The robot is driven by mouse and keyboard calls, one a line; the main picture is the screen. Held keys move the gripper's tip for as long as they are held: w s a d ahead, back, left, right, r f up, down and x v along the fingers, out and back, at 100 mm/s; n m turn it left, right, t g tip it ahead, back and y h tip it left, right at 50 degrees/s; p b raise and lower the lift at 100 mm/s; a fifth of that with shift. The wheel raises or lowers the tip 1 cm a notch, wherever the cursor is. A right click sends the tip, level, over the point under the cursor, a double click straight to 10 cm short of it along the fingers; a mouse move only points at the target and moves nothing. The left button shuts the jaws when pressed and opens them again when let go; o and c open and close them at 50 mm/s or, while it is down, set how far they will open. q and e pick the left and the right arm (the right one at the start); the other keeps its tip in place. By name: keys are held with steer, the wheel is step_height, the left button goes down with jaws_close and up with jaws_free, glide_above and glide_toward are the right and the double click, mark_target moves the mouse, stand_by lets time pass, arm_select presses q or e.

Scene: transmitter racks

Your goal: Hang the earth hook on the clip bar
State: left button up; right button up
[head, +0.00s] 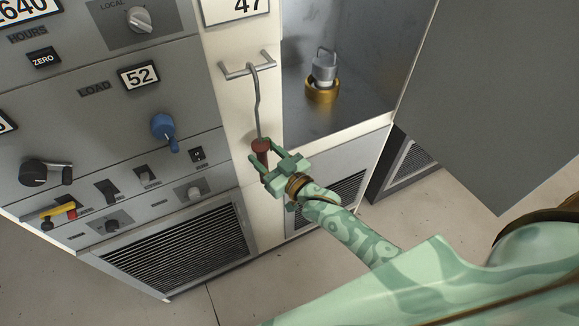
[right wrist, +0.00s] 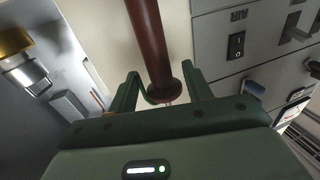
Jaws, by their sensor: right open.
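The earth hook (head: 258,105) is a thin grey rod with a brown handle (head: 261,148). Its curved top is over the clip bar (head: 248,65), a metal rail on the cream panel, and the rod hangs down from it. My right gripper (head: 267,155) is open at the handle, with one finger on each side. In the right wrist view the brown handle (right wrist: 150,45) and its round end flange stand between the spread fingers, with gaps at both sides. My left gripper is not in view.
A grey control rack (head: 100,130) with knobs and switches stands left of the cream panel. To the right is an open bay (head: 350,60) with a brass-ringed fitting (head: 322,80). A large grey panel (head: 500,100) stands at the far right. Floor shows below.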

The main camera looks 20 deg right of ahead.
steer(key=a+p+v, duration=0.2)
steer(key=p+v, duration=0.1)
steer(key=v, duration=2.1)
steer(key=shift+s+a+f, duration=0.2)
steer(key=shift+s+f, duration=0.3)
steer(key=shift+s, duration=0.3)
steer(key=s+d+f+g+h, duration=0.1)
steer(key=s+f+g, duration=0.4)
steer(key=f, duration=0.6)
steer(key=s+d+f+g+h, duration=0.2)
steer(key=s+f+g, duration=0.3)
steer(key=s+f, duration=0.5)
steer(key=s+d+f+g+h, duration=0.2)
steer(key=s+f+g, duration=0.4)
steer(key=f, duration=0.6)
steer(key=shift+s+f, duration=0.25)
steer(key=shift+s, duration=0.9)
